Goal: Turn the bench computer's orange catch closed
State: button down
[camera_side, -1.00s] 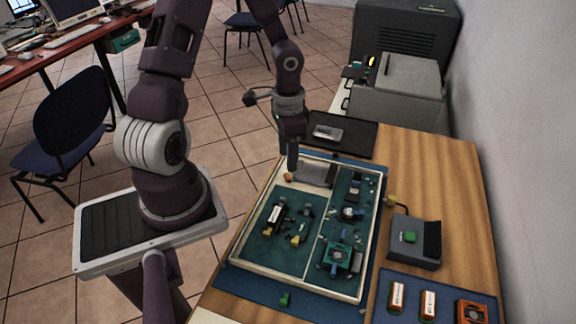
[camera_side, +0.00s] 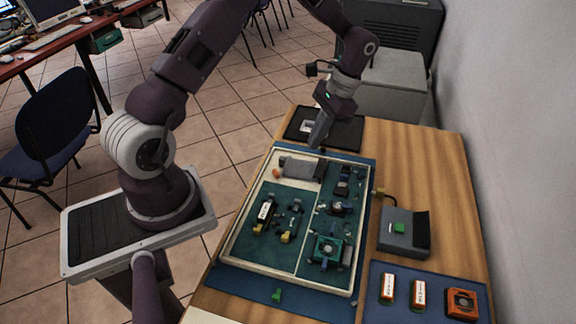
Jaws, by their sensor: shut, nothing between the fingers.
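The bench computer is a shallow open case with a pale rim (camera_side: 229,235) and green inner floor, lying on a blue mat. Its orange catch (camera_side: 277,173) is a small knob at the far left inside corner, beside a grey block (camera_side: 302,168). The catch is too small to tell which way it is turned. My gripper (camera_side: 317,143) is shut and empty, above the far edge of the case. It is to the right of the catch and apart from it.
A black tray (camera_side: 346,134) with a grey item lies behind the case. A grey box with a green button (camera_side: 399,254) stands at right, with a cable. A blue mat at front right holds two orange-white modules (camera_side: 388,288) and an orange fan (camera_side: 461,303). Bare wood lies at far right.

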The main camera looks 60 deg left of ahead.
aim_at(276, 173)
jog(key=x, duration=0.7)
jog(key=shift+s+f, duration=0.15)
jog(key=shift+f, duration=0.15)
jog(key=s, duration=0.3)
jog(key=shift+s+a+f, duration=0.15)
jog(key=shift+a+f, duration=0.1)
jog(key=shift+a, duration=0.05)
jog(key=shift+s, duration=0.4)
